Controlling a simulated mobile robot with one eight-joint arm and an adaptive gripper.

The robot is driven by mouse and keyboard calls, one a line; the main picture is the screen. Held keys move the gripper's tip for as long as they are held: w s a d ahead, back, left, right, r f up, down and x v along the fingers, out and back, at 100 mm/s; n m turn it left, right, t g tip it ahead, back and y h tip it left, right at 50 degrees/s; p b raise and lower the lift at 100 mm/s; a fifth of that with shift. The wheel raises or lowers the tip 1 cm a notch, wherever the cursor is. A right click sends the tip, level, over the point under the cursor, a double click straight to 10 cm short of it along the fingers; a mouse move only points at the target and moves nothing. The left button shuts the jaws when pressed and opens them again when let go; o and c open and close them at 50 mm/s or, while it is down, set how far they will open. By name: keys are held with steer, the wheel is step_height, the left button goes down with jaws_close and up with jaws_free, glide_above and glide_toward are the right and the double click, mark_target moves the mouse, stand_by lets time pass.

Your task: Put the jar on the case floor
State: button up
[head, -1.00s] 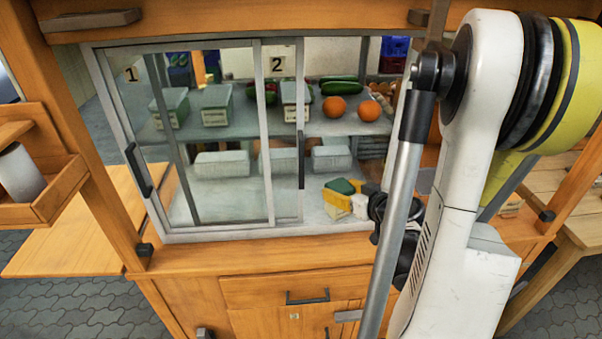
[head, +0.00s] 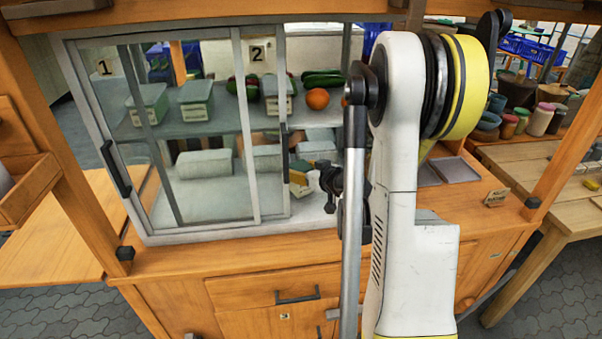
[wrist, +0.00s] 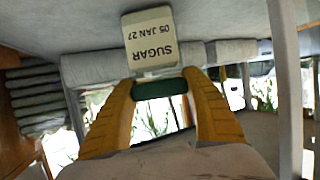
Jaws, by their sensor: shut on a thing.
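My gripper (wrist: 160,95) has yellow fingers shut on the dark green lid of a pale jar (wrist: 151,38). Its label reads "SUGAR 05 JAN 27" and appears upside down in the wrist view. In the head view my gripper (head: 300,182) is inside the glass-fronted case, just right of the sliding doors' edge, partly hidden by my arm. The case floor (head: 190,207) is the pale grey bottom surface behind the glass. I cannot tell whether the jar touches it.
Sliding glass doors (head: 259,130) cover the case's left part; its right part is open. Pale blocks (head: 203,163) stand farther back on the floor. The shelf (head: 222,127) above holds lidded containers (head: 196,101), vegetables and oranges (head: 317,98).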

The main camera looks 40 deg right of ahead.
steer(key=o, duration=1.4)
steer(key=shift+r, duration=0.1)
steer(key=p+v, duration=0.3)
steer(key=v, duration=0.9)
